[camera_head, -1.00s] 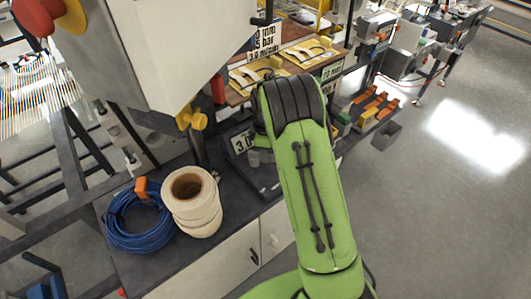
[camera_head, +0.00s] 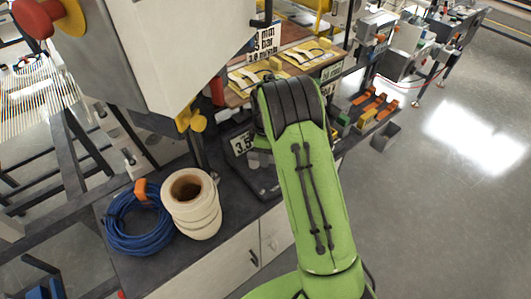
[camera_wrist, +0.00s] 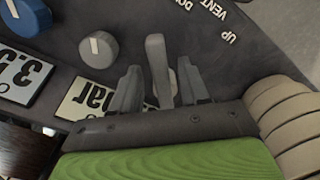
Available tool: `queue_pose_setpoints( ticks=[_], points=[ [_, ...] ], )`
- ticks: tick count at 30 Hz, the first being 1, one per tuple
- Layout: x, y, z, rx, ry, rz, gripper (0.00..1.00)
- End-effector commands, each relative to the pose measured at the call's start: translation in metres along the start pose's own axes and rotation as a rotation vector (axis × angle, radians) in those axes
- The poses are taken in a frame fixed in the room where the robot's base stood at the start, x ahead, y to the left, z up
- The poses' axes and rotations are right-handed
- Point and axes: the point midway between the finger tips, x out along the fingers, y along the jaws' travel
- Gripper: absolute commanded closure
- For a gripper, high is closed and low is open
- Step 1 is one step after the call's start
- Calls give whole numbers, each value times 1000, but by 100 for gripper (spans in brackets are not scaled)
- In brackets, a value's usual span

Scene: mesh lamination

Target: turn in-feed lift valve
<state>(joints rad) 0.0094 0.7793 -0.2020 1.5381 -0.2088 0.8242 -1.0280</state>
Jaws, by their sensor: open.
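In the wrist view, a grey lever handle (camera_wrist: 156,62), which appears to be the in-feed lift valve, stands up from a dark panel (camera_wrist: 262,45). The lettering UP, VENT and part of a third word, DO, runs along the panel to its upper right. My gripper (camera_wrist: 160,88) is open, with one finger on each side of the lever. I cannot tell whether either finger touches it. The lever's base is partly hidden. In the head view, my green arm hides the gripper and the lever.
In the wrist view, a grey knob (camera_wrist: 98,48) and a label plate marked bar (camera_wrist: 90,98) lie left of the lever. Cream rolls (camera_wrist: 285,125) stand close at right. The head view shows these rolls (camera_head: 192,205) beside a blue hose coil (camera_head: 138,222) on the bench.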

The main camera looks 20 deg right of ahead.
Motion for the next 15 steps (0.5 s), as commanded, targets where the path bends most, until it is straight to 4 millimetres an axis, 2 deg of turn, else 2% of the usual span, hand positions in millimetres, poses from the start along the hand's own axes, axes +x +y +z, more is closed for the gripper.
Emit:
queue_pose_setpoints(
  ticks=[4, 12, 15],
  points=[
    [-26, 1, 0, -1, 3, 6, 55],
    [-97, 1, -1, 0, 3, 6, 55],
    [-112, 1, 0, -1, 3, 4, 55]
  ],
)
